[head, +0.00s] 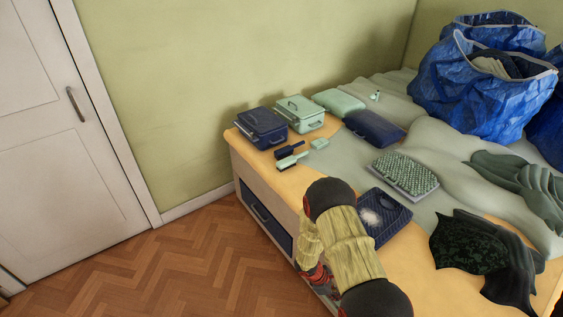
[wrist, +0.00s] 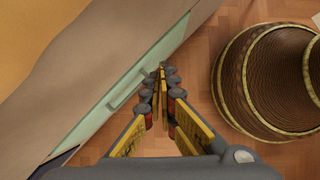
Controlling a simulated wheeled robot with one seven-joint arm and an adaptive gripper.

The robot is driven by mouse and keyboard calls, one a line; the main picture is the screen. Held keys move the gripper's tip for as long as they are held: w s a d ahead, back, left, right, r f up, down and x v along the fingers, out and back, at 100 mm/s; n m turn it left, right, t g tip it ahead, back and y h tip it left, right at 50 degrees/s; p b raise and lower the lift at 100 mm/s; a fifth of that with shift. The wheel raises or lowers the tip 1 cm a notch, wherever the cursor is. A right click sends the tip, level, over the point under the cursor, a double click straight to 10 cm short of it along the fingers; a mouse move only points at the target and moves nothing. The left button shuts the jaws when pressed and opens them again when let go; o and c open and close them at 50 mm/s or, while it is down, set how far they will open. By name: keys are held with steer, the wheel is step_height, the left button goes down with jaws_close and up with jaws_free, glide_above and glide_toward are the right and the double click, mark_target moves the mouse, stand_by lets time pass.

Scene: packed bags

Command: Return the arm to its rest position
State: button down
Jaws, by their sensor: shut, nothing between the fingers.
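My arm (head: 345,245), with yellow straw-like links and dark joints, reaches over the front edge of the bed-like platform in the head view. My gripper (wrist: 162,74) points down toward the floor in the wrist view. Its fingers are together at the tips with nothing between them. In the head view the gripper is low beside the platform's front side, partly hidden by the arm. The wrist view shows a pale green drawer front with a handle (wrist: 128,90) close to the left of the fingers.
The platform (head: 272,165) has a navy drawer (head: 266,214) in its side. On top lie a navy case (head: 262,128), a green case (head: 299,115), brushes, pouches, clothes and blue bags (head: 480,90). A white door (head: 62,130) stands left.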

steer(key=s+a+r+m+t+y, duration=0.1)
steer(key=s+r+m, duration=0.4)
steer(key=r, duration=1.4)
steer(key=s+a+r+m+t+y, duration=0.1)
steer(key=s+r+m+t+y, duration=0.2)
steer(key=r, duration=1.6)
steer(key=s+a+r+m+t+y, duration=0.1)
steer(key=s+r+m+t+y, duration=0.1)
steer(key=s+r+m, duration=0.6)
steer(key=v, duration=1.2)
steer(key=shift+w+r, duration=0.2)
steer(key=shift+r, duration=0.3)
